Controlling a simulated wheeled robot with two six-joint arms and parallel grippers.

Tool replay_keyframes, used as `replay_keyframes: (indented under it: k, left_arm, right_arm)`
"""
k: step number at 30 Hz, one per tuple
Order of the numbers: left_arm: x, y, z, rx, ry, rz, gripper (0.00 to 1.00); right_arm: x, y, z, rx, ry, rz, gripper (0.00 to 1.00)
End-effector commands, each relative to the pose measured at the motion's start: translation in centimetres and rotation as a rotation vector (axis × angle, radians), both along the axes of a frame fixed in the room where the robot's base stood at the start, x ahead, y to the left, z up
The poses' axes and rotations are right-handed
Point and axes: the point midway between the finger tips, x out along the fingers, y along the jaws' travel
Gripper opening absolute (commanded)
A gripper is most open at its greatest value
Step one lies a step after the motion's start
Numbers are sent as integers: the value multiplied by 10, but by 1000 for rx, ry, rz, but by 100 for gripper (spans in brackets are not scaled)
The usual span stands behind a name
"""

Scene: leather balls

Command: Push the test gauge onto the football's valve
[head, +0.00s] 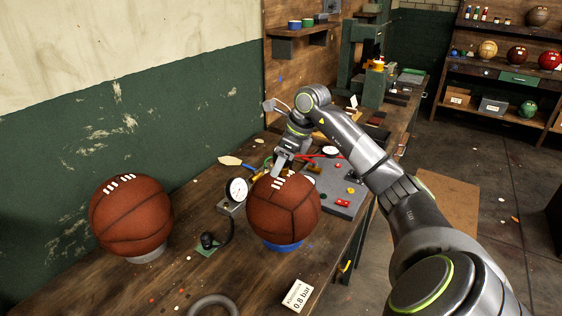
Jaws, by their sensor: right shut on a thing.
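A brown leather football (285,212) with white lacing on top sits on a blue ring (283,245) on the bench. I cannot make out its valve. A round white-faced gauge (237,190) stands beside its left side on a small metal block (230,208). A dark hose runs from there to a black knob-like piece (208,240) on a green pad. My right gripper (279,170) points down just above the football's top, by the lacing. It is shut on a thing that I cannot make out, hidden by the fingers. My left gripper is not in view.
A second laced brown ball (131,214) sits on a pale ring at the left. A card reading 0.8 bar (297,295) and a grey ring (213,306) lie at the front. A grey tool board (345,193) lies right of the football. The wall (60,180) bounds the left.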

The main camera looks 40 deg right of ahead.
Motion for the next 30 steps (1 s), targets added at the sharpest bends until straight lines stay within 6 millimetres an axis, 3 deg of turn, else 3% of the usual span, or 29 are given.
replay_keyframes:
  k: [30]
  left_arm:
    - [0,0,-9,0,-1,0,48]
  right_arm:
    - [0,0,-6,-1,0,0,29]
